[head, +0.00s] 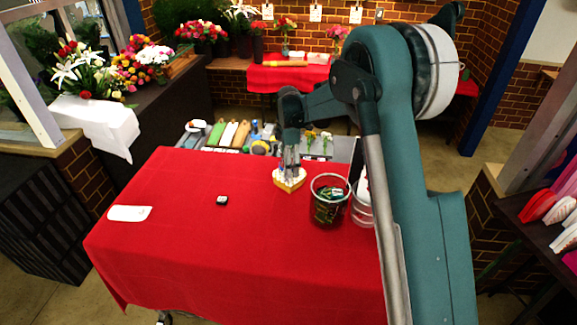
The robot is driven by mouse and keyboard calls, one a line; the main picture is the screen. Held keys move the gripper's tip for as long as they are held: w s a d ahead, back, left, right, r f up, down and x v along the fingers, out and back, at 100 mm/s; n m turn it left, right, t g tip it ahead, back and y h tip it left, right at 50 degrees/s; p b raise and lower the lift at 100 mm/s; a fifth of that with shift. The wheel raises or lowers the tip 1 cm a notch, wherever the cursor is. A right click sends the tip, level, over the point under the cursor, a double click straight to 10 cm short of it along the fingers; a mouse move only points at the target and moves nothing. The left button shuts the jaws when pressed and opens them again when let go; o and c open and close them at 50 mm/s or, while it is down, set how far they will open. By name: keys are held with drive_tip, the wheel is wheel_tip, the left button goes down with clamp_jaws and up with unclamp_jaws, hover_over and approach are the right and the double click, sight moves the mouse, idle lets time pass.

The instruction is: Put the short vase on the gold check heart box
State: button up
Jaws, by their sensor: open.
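The gold heart box (290,185) sits near the back right of the red-covered table, with yellow sides and a pale top. My gripper (291,168) points down right over the box, its fingers open. Something small and pale seems to show between or beside the fingertips on the box top; I cannot tell whether it is the short vase. A clear round vessel with dark and green contents (329,214) stands just right of the box. A second clear vessel (362,212) stands behind it, partly hidden by my arm.
The red table (220,260) is mostly clear at the front and middle. A small black-and-white item (222,200) and a white flat item (129,213) lie on it. A grey side surface (330,158) beyond holds wrapped rolls (228,134) and stems.

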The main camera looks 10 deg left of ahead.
wheel_tip(320, 180, up, 11)
drive_tip(key=shift+r, duration=0.2)
idle(0.4)
idle(0.5)
drive_tip(key=s+d+r+m+t, duration=0.2)
drive_tip(key=s+d+r+m, duration=0.3)
drive_tip(key=s+d+r, duration=0.45)
drive_tip(key=s+d+r+m+t, duration=0.1)
drive_tip(key=s+d+r+m, duration=0.55)
drive_tip(key=s+d, duration=0.5)
drive_tip(key=s+d+f+m+t, duration=0.2)
drive_tip(key=s+d+m, duration=0.3)
drive_tip(key=s, duration=0.8)
drive_tip(key=s+d+f+m+t, duration=0.2)
drive_tip(key=s+d+f+m, duration=0.2)
drive_tip(key=s+d, duration=0.6)
drive_tip(key=shift+s+f+m, duration=0.2)
drive_tip(key=shift+s+m, duration=0.75)
drive_tip(key=shift+s, duration=0.8)
